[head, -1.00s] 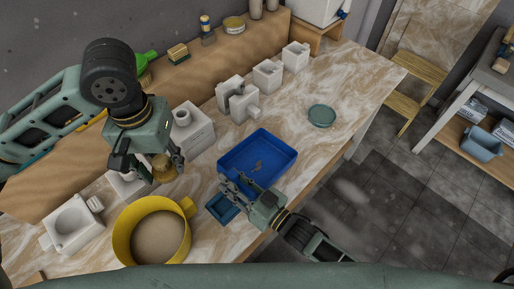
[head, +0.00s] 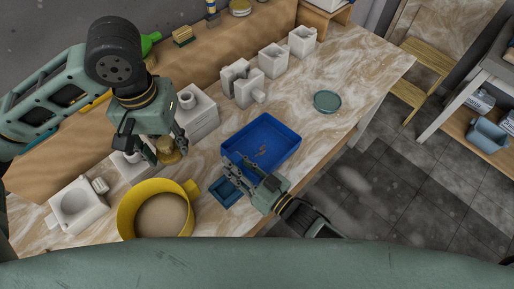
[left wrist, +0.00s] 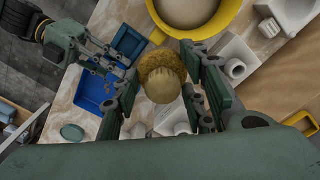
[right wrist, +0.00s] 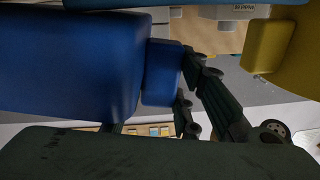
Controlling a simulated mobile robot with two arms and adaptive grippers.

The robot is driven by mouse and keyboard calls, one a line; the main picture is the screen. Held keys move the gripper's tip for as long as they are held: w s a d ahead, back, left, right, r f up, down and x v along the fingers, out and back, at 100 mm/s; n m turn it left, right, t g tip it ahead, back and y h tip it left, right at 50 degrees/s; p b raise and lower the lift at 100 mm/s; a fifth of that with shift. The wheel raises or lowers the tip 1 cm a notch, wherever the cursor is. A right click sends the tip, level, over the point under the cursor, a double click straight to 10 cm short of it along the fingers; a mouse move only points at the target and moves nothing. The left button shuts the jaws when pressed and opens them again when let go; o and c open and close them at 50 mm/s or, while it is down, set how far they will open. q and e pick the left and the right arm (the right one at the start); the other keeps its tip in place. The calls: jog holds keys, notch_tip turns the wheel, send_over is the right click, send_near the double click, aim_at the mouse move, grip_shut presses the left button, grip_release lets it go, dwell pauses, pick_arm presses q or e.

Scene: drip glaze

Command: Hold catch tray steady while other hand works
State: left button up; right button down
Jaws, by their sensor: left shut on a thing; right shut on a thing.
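The catch tray is a shallow blue rectangular tray (head: 285,138) on the table, with a few brown marks on its floor. It also shows in the left wrist view (left wrist: 90,92). My right gripper (head: 232,172) is shut on the tray's near left edge; the exact contact is partly hidden by the fingers. In the right wrist view the tray's blue wall (right wrist: 65,60) is close up beside my fingers (right wrist: 185,112). My left gripper (head: 165,150) is shut on a rounded brown-yellow piece (left wrist: 160,82), with a fuzzy band, held above the table left of the tray.
A small blue dish (head: 222,191) lies beside the tray. A yellow round basin (head: 127,212) stands at the near left. White moulds (head: 78,204) line the table's left and back. A green dish (head: 327,101) lies right of the tray, with bare table around it.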

pick_arm(q)
jog(key=shift+w, duration=0.1)
jog(key=w+d+f+g+y, duration=0.1)
jog(key=w+d+f, duration=0.5)
jog(key=d, duration=0.4)
jog(key=w+d+f, duration=0.4)
jog(key=w+d, duration=0.5)
jog(key=d, duration=0.1)
jog(key=f, duration=0.3)
jog(key=s+f, duration=0.1)
jog(key=f, duration=0.3)
jog(key=a+f, duration=0.1)
jog(key=f, duration=0.3)
jog(key=shift+s, duration=0.25)
jog(key=shift+w+d+f, duration=0.2)
jog(key=shift+d, duration=0.05)
jog(key=shift+w+d+f, duration=0.35)
jog(key=shift+w+d, duration=0.35)
jog(key=shift+w, duration=0.15)
jog(key=shift+w+d+f, duration=0.3)
jog(key=shift+w+d, duration=0.4)
jog(key=shift+w, duration=0.1)
jog(key=shift+s+f, duration=0.1)
jog(key=shift+f, duration=0.7)
dwell(1.6)
jog(key=shift+s+a, duration=0.15)
